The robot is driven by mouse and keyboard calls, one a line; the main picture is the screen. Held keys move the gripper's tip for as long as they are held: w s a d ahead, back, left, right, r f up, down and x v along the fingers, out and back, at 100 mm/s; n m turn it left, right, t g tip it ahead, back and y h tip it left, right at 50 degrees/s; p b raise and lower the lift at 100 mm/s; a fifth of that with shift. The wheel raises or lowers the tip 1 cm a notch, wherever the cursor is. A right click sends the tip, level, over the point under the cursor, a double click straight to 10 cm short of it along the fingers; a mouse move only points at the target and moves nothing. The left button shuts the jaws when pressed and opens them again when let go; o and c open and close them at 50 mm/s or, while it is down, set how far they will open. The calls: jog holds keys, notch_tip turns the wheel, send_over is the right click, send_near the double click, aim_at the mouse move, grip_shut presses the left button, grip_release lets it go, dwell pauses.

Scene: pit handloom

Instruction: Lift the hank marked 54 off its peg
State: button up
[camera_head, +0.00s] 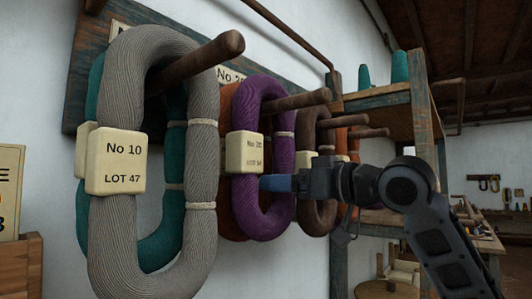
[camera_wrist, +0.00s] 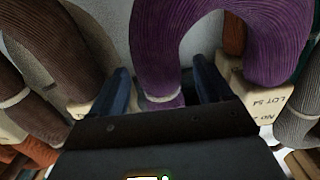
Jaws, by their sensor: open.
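The purple hank (camera_head: 244,192) hangs on a wooden peg (camera_head: 300,100); its cream tag (camera_head: 244,153) seems to read No 20, LOT 54. In the wrist view the hank (camera_wrist: 163,45) appears upside down, with LOT 54 readable on the tag (camera_wrist: 262,97) at right. My gripper (camera_head: 265,183) is at the hank's right-hand strand, below the tag's level. In the wrist view my open gripper (camera_wrist: 160,66) has one finger on each side of this strand, near its pale tie. I cannot tell whether either finger touches the yarn.
A grey hank (camera_head: 203,165) tagged No 10, LOT 47 hangs closer at left, with a teal hank (camera_head: 160,245) behind it. A brown hank (camera_head: 318,205) hangs close to the right of the purple one. A wooden shelf (camera_head: 385,101) stands beyond.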

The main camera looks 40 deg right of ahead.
aim_at(294, 146)
jog(key=shift+w, duration=0.4)
jog(key=c, duration=1.1)
jog(key=shift+s+r+b, duration=0.2)
jog(key=shift+r+b, duration=0.1)
jog(key=shift+r, duration=0.1)
jog(key=r, duration=0.6)
jog(key=shift+s+r+b, duration=0.1)
jog(key=shift+s+b, duration=0.2)
jog(key=shift+s, duration=0.1)
jog(key=s+d, duration=0.1)
jog(key=s, duration=0.5)
jog(key=s+d+b, duration=0.1)
jog(key=s, duration=0.5)
jog(key=s+d+b, duration=0.1)
jog(key=s, duration=0.5)
jog(key=shift+s+d, duration=0.25)
jog(key=shift+d, duration=0.1)
